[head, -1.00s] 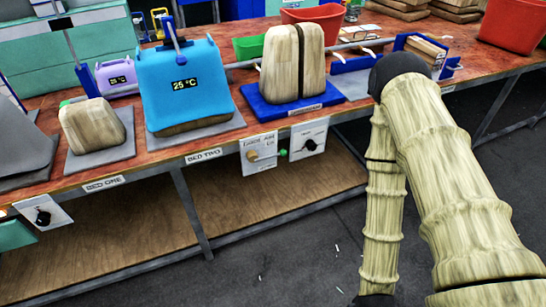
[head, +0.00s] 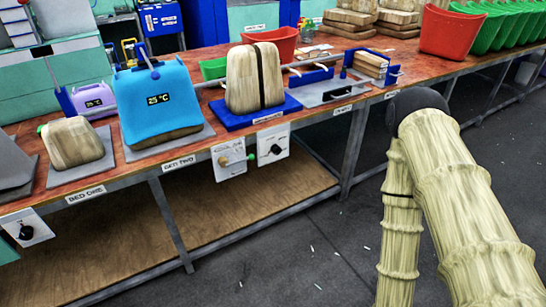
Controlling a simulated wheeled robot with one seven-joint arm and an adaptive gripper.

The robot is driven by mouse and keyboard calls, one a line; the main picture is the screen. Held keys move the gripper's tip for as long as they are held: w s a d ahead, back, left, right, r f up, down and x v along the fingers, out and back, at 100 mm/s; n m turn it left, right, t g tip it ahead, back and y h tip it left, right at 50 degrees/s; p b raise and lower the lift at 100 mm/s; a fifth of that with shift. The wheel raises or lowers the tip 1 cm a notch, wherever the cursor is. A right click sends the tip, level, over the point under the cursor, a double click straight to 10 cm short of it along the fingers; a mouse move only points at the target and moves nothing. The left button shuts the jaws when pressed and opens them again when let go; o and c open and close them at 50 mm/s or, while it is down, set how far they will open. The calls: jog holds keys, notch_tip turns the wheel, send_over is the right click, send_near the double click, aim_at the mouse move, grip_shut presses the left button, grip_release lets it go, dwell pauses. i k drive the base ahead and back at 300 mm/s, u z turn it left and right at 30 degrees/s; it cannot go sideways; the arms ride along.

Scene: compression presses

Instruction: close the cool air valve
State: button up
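A white panel (head: 229,158) with small lettering, too blurred to read fully, hangs on the bench's front edge, right of the "BED TWO" label. It carries a brass-coloured round valve fitting (head: 224,161) with a green-tipped end (head: 251,156) pointing right. Beside it is a second white panel (head: 274,144) with a black knob (head: 276,150). I cannot tell from the lettering which one is the cool air valve. My arm stands at the right, well apart from both panels. My gripper is outside the view.
Another black-knob panel (head: 26,228) hangs at far left. A lower shelf (head: 215,215) lies beneath. The grey floor before the bench is mostly clear.

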aim_at(251, 156)
jog(key=z, duration=0.3)
jog(key=i, duration=0.6)
jog(key=u, duration=1.9)
